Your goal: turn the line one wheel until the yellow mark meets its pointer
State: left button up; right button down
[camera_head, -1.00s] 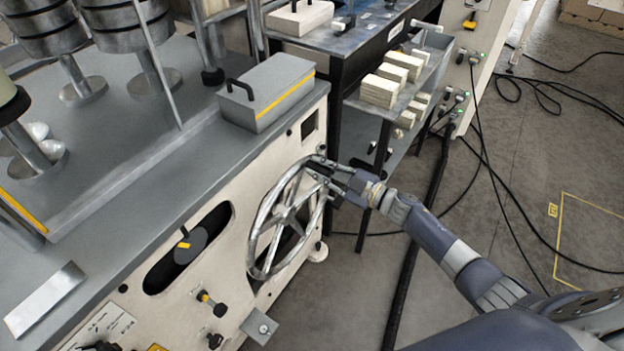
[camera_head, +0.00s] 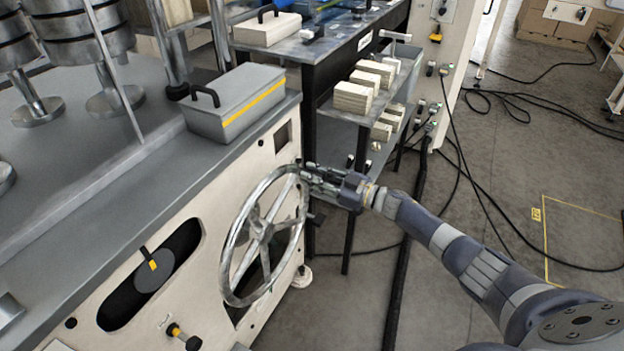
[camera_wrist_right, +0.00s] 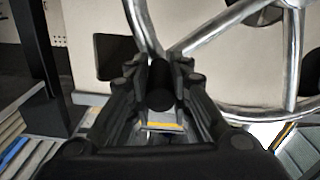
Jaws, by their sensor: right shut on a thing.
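The line one wheel (camera_head: 262,232) is a spoked metal handwheel on the cream machine front. My right gripper (camera_head: 308,176) is at the upper right of its rim. In the right wrist view the gripper (camera_wrist_right: 160,100) is shut around a dark round handle (camera_wrist_right: 159,84) beside the metal rim (camera_wrist_right: 141,28). A grey dial (camera_head: 155,275) sits in a dark slot left of the wheel. A small yellow mark (camera_head: 153,265) shows on it, close to the end of a short black bar (camera_head: 146,253). I cannot tell whether this bar is the pointer. My left gripper is out of view.
A grey lidded box (camera_head: 234,102) with a yellow stripe stands on the machine top. A knob (camera_head: 184,337) sticks out below the dial. Shelves with pale blocks (camera_head: 354,97) stand behind my right gripper. Dark cables (camera_head: 492,205) lie on the floor at right.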

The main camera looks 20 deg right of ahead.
jog(key=shift+d+r, duration=0.1)
jog(key=c, duration=1.6)
grip_release()
jog(key=shift+c, duration=0.2)
jog(key=shift+o, duration=1)
jog(key=v, duration=1.2)
